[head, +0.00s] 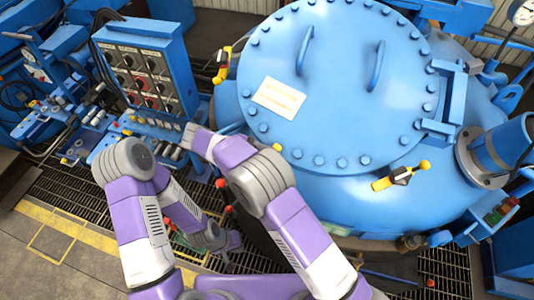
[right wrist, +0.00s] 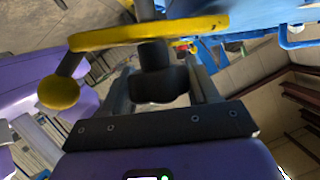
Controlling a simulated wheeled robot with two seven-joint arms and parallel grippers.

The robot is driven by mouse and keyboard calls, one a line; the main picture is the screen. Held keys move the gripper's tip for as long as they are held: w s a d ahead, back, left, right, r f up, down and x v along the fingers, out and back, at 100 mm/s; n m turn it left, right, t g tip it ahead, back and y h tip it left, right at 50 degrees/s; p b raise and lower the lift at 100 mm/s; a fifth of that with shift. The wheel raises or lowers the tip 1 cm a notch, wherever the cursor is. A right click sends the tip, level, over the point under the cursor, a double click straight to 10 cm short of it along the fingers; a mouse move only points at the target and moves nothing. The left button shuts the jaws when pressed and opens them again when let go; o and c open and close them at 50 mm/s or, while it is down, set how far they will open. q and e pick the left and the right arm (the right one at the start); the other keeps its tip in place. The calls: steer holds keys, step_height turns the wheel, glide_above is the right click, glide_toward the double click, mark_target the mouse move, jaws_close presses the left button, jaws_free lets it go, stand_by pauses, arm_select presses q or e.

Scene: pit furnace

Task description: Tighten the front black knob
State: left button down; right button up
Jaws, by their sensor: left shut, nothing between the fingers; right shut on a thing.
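In the right wrist view my right gripper (right wrist: 160,95) is shut on a black knob (right wrist: 156,72). The knob sits at a yellow bar (right wrist: 150,32) that ends in a yellow ball (right wrist: 60,93). In the head view the right gripper and this knob are hidden behind my right arm; only a small orange-yellow spot (head: 277,147) shows beside the arm at the lid's front edge. My left gripper (head: 227,260) hangs low in front of the furnace, shut and empty, partly dark against the grating.
The blue furnace lid (head: 340,80) fills the upper right. Yellow clamps with black parts stand at its left (head: 222,65) and right front (head: 398,177). A control panel (head: 145,75) and a bench with levers (head: 150,128) stand at the left. Yellow-marked floor (head: 60,235) is open at lower left.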

steer(key=shift+m+g+p, duration=0.3)
steer(key=shift+m+p, duration=0.05)
steer(key=shift+m, duration=0.05)
steer(key=o, duration=1)
steer(key=shift+c, duration=0.2)
